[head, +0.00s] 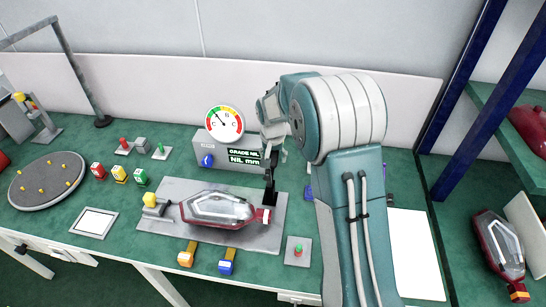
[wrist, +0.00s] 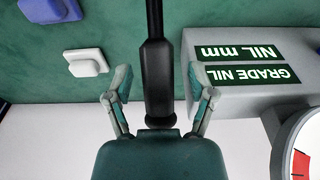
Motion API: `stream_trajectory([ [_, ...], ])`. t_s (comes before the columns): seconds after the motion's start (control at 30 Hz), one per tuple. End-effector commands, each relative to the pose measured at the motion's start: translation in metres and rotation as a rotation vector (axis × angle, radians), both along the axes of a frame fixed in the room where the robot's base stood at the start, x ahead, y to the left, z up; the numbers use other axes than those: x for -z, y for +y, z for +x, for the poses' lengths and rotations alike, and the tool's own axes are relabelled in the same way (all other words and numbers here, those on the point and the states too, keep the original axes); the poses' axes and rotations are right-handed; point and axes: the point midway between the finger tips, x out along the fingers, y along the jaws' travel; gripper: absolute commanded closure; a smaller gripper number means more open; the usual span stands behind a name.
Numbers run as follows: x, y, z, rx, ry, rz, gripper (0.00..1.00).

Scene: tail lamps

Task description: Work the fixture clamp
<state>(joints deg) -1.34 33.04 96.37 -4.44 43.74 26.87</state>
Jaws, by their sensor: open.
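The fixture is a grey plate (head: 250,238) on the green bench, with a red-rimmed clear tail lamp (head: 218,208) lying on it. An upright black lever (head: 270,185), apparently the clamp handle, stands at the plate's right end beside the lamp. My gripper (head: 273,150) is at the lever's upper part. In the wrist view, the lever's thick black grip (wrist: 157,80) lies between my open fingers (wrist: 157,88), with visible gaps on both sides. The lever's foot and the clamp's pressing part are hard to make out.
A grey gauge box (head: 215,150) with a dial and "GRADE NIL" display stands just behind the plate. Orange and blue blocks (head: 187,254) lie in front; a button box (head: 298,251) is at front right.

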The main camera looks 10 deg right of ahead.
Motion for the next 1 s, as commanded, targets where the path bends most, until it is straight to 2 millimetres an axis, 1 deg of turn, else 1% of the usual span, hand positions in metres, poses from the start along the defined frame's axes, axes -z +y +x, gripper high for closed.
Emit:
stream_trajectory([
  [0.07, -0.008, 0.001, 0.0, 0.0, -0.003, 0.0, 0.29],
  [0.17, -0.025, 0.002, -0.002, 0.0, -0.005, 0.0, 0.29],
  [0.4, -0.075, 0.005, -0.007, -0.001, -0.005, 0.0, 0.29],
  [0.5, -0.093, 0.006, -0.01, -0.001, -0.003, 0.0, 0.29],
  [0.6, -0.106, 0.007, -0.011, -0.001, -0.002, -0.001, 0.29],
  [0.77, -0.115, 0.008, -0.013, -0.001, 0.0, -0.001, 0.29],
  [1.0, -0.116, 0.008, -0.013, -0.001, 0.0, -0.001, 0.29],
])
